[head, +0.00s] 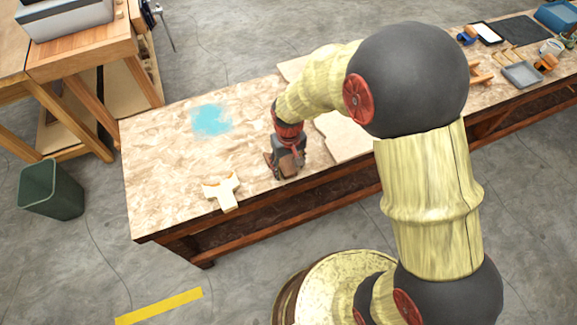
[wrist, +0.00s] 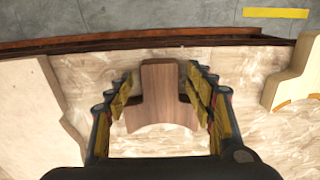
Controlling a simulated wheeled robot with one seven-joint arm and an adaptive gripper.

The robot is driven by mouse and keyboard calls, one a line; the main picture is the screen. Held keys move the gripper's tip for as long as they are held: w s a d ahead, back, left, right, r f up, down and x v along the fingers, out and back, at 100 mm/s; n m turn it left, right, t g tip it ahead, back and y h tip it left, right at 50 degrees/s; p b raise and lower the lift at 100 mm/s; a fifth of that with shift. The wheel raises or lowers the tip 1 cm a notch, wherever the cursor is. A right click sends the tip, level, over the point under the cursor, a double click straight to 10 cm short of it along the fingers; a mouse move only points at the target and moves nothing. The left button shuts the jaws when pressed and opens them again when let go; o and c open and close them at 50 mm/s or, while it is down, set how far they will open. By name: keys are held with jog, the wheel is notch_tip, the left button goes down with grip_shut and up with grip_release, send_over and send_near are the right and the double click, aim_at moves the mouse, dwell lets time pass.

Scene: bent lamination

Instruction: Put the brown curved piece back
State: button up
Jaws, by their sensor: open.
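The brown curved piece (wrist: 160,88) lies on the workbench in the middle of the wrist view. It has a straight block at the far end and a concave curved edge towards me. My gripper (wrist: 160,98) is open, with one finger on each side of the piece. I see gaps on both sides, and whether a finger touches it is unclear. In the head view my gripper (head: 287,162) is low over the bench near its front edge and mostly hides the brown piece. A pale piece of similar shape (head: 222,190) lies to its left; it also shows at the right of the wrist view (wrist: 292,80).
The workbench (head: 160,165) has a light blue patch (head: 211,120) at its back left. Pale boards (head: 345,135) lie just right of my gripper. Tools and a grey tray (head: 522,74) stand at the far right. A green bin (head: 50,190) is on the floor at left.

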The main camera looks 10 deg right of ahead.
notch_tip(320, 180, up, 12)
jog(key=p, duration=0.3)
notch_tip(320, 180, up, 15)
jog(key=m+t, duration=0.2)
jog(key=t, duration=0.1)
send_over(289, 168)
jog(key=s+d, duration=0.6)
jog(key=d, duration=0.2)
jog(key=s+d+r+t, duration=0.1)
jog(key=s+d+r, duration=0.1)
jog(key=s, duration=0.3)
jog(key=s+d+r+m+t, duration=0.1)
jog(key=s+d+r, duration=0.2)
jog(key=s, duration=0.3)
jog(key=shift+r+t, duration=0.3)
jog(key=shift+r, duration=0.55)
jog(key=shift+d, duration=0.1)
jog(key=shift+c, duration=0.6)
